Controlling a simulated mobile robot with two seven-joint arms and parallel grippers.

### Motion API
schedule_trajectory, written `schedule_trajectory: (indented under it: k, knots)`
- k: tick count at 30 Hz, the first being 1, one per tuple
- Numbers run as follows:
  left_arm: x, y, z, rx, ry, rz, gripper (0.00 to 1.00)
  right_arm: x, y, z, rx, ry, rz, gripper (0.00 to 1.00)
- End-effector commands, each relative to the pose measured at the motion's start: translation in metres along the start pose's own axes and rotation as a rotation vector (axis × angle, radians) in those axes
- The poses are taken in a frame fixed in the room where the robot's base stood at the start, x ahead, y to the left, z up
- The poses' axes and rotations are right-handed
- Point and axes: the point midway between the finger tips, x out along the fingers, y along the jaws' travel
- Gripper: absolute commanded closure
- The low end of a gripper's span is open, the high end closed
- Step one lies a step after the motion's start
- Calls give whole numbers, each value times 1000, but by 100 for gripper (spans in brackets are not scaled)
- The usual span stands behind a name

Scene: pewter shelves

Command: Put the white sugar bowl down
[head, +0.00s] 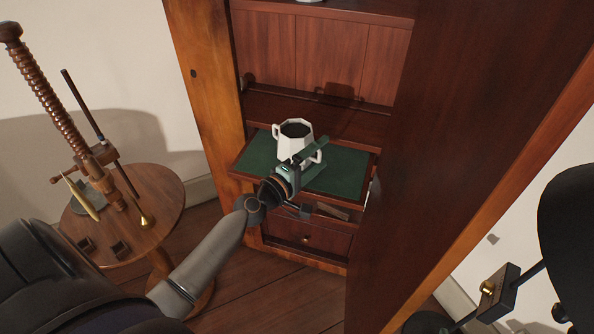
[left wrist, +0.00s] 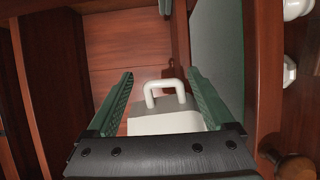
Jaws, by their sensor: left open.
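The white sugar bowl (head: 290,143) is an angular pot with two side handles and a dark inside. It stands upright on the green panel of the pull-out shelf (head: 343,173) in the wooden cabinet. My left gripper (head: 312,153) is at the bowl's near right side, by one handle. In the left wrist view the gripper (left wrist: 160,92) is open, its green fingers apart on either side of the bowl's handle (left wrist: 164,86) and not touching it. Part of the bowl is hidden by the gripper. My right gripper is not in view.
A tall dark red-brown cabinet door (head: 430,150) stands close to the right of the shelf. Drawers (head: 305,236) lie below it. A round wooden table (head: 150,200) with a screw press stands at left. Green surface is free to the bowl's left and right.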

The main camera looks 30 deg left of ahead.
Motion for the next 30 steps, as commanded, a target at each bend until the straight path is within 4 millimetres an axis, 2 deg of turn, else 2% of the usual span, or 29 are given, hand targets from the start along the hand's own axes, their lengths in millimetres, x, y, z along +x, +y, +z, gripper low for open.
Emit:
schedule_trajectory:
  k: [2,5,7,15,23,26,30]
  knots:
    - [-18,-2,-1,2,1,-2,13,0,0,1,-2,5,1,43]
    - [-38,-2,0,0,0,-2,13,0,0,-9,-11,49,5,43]
    - [-51,-3,-1,1,1,-2,13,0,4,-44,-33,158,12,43]
    - [-83,-2,-1,0,1,0,13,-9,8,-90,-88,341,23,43]
    - [-92,-1,6,55,-7,-6,13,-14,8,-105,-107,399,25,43]
    - [-96,-6,21,186,-22,-21,13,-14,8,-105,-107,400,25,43]
    - [-105,-10,51,488,-55,-37,13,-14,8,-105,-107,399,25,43]
